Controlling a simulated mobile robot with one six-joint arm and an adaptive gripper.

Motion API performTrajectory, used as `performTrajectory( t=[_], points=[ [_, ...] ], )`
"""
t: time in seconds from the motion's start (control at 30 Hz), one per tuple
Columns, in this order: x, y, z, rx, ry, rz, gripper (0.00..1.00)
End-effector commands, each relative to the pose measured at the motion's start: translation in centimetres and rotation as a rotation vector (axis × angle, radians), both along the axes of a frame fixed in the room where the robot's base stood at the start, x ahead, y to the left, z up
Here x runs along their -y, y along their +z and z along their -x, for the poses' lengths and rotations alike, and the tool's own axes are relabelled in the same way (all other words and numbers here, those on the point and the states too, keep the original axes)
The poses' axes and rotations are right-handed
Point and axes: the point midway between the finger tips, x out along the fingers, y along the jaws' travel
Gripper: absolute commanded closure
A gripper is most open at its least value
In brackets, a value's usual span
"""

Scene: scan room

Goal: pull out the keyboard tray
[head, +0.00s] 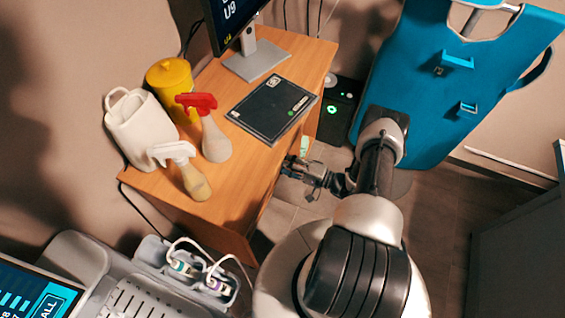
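The wooden desk (262,150) stands in the middle of the head view, with its front edge facing my arm. I cannot make out the keyboard tray; the space under the desk top is mostly hidden from this high angle. My gripper (287,168) is at the desk's front edge, low and close against it. Its fingers are small and dark here, so I cannot tell whether they are open or shut, or whether they touch anything. A small pale green-white patch (304,146) shows just beyond the gripper, by the desk front.
On the desk are a monitor (254,56), a dark flat pad (272,108), two spray bottles (214,138), a yellow canister (171,84) and a white jug (141,129). A blue padded chair or couch (440,90) stands right. Equipment with cables (185,270) is lower left.

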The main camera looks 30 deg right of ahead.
Motion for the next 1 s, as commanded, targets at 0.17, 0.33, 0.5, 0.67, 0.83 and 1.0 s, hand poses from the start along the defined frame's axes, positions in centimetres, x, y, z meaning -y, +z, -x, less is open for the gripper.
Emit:
performTrajectory(
  t=[0.17, 0.33, 0.5, 0.67, 0.83, 1.0],
  points=[
    [0.01, -0.01, 0.02, 0.000, 0.000, 0.000, 0.82],
    [0.01, -0.01, 0.02, 0.000, 0.000, 0.000, 0.94],
    [0.00, -0.01, 0.02, 0.000, 0.000, 0.000, 1.00],
    [0.00, -0.02, 0.02, 0.000, 0.000, 0.000, 1.00],
    [0.00, -0.02, 0.02, 0.000, 0.000, 0.000, 1.00],
    [-0.12, 0.01, 0.19, -0.001, 0.000, -0.001, 1.00]
  ],
)
